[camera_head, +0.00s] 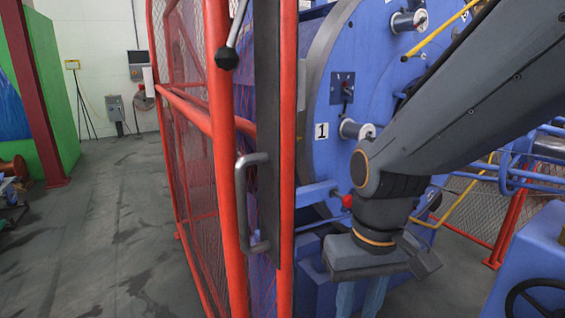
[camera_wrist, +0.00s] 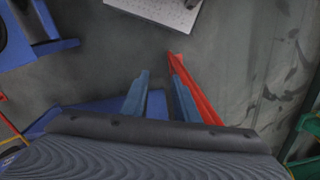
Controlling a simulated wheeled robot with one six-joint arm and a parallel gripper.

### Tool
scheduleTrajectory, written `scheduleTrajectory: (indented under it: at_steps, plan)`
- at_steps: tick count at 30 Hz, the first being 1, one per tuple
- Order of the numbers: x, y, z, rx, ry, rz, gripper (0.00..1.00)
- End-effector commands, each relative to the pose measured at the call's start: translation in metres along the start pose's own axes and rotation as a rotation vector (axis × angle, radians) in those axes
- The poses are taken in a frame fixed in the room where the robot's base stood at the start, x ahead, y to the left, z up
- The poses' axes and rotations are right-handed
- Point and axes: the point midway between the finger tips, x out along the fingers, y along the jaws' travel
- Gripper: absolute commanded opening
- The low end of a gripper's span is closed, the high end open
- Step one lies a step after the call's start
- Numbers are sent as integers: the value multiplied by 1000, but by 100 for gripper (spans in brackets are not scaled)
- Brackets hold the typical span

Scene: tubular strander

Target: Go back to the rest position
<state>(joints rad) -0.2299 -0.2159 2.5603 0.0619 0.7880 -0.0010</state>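My gripper (camera_head: 361,302) hangs pointing down at the lower right of the head view, in front of the blue strander machine (camera_head: 350,100). Its two bluish fingers run off the bottom edge there. In the wrist view the fingers of my gripper (camera_wrist: 159,82) stand apart with a clear gap and nothing between them. Grey floor (camera_wrist: 110,60) shows beyond the tips. My arm reaches in from the upper right of the head view, bent at the elbow.
A red mesh guard (camera_head: 190,130) with a grey handle (camera_head: 243,200) stands left of my arm. A red bar (camera_wrist: 193,88) shows close beside the fingers in the wrist view. A blue housing with a black handwheel (camera_head: 535,298) is at right. The left floor (camera_head: 90,240) is clear.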

Motion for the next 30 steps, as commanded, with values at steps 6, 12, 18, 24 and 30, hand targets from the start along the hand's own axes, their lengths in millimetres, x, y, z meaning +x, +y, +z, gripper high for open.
scheduleTrajectory:
  at_steps: [6, 12, 18, 24, 30]
  plan:
    - [-27, 16, 3, 56, -2, 12, 28]
    - [-54, 39, 9, 122, -5, 27, 28]
    - [-71, 58, 14, 174, -5, 36, 28]
    - [-75, 67, 17, 194, -4, 40, 28]
    - [-74, 68, 16, 195, -3, 41, 28]
